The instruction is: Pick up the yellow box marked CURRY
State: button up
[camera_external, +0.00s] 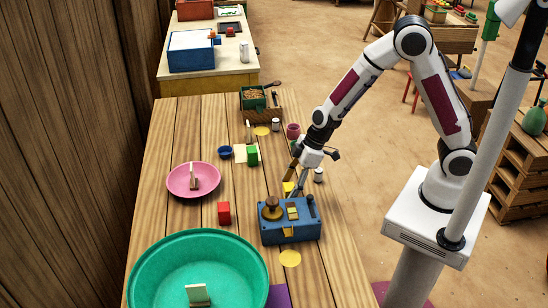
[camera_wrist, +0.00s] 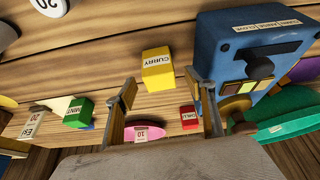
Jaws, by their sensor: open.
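The yellow box marked CURRY (camera_wrist: 158,70) stands on the wooden table, its label readable in the wrist view. My gripper (camera_wrist: 160,84) is open, with one finger to each side of the box in the wrist view. The box lies just beyond the fingertips, between their lines. Nothing shows held.
The blue device (camera_external: 290,232) stands close to the box, at right in the wrist view (camera_wrist: 235,60). A red box (camera_wrist: 188,117) and a green box marked MINT (camera_wrist: 78,112) stand apart from it. A pink bowl (camera_external: 177,185) and large green basin (camera_external: 143,283) are further left.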

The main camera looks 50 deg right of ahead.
aim_at(289, 186)
jog(key=shift+w+a+f, duration=0.15)
jog(key=shift+a+f, duration=0.05)
jog(key=shift+f, duration=0.4)
jog(key=c, duration=1.3)
jog(key=shift+r, duration=0.25)
jog(key=shift+r, duration=4.8)
